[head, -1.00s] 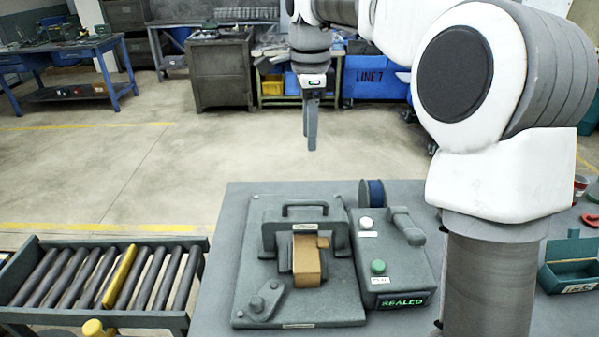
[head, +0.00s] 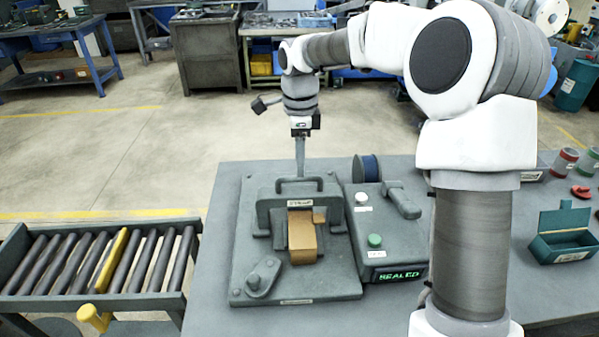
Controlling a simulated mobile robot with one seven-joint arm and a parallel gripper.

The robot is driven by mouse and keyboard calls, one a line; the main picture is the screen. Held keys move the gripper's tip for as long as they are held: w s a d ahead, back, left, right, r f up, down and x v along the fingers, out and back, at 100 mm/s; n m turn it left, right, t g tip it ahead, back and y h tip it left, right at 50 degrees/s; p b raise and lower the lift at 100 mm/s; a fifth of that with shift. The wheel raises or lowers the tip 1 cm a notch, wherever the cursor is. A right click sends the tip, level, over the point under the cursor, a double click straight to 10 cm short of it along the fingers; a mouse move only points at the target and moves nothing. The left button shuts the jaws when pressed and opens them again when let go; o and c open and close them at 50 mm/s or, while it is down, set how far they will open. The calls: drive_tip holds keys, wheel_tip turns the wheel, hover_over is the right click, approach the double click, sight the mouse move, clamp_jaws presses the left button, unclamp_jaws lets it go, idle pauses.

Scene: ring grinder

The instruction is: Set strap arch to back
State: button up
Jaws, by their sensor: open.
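The strap arch (head: 265,207) is a grey arch with a bar handle (head: 299,181) on top and a small label on its front. It stands upright over a tan block (head: 302,237) on the grey base plate (head: 247,290). My gripper (head: 300,172) points straight down at the arch's handle, with its fingers seen almost edge-on. The fingertips overlap the back of the handle in the picture; I cannot tell whether they touch it. The gripper is open, though the gap between the fingers hardly shows.
A control box (head: 385,232) with a green button, a lever and a lit "SEALED" display stands right of the arch. A dark blue spool (head: 367,169) sits behind it. A roller conveyor (head: 95,262) is at left, a green open box (head: 563,238) at right. A crank knob (head: 262,277) is front left.

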drive_tip(key=shift+f, duration=1.7)
clamp_jaws()
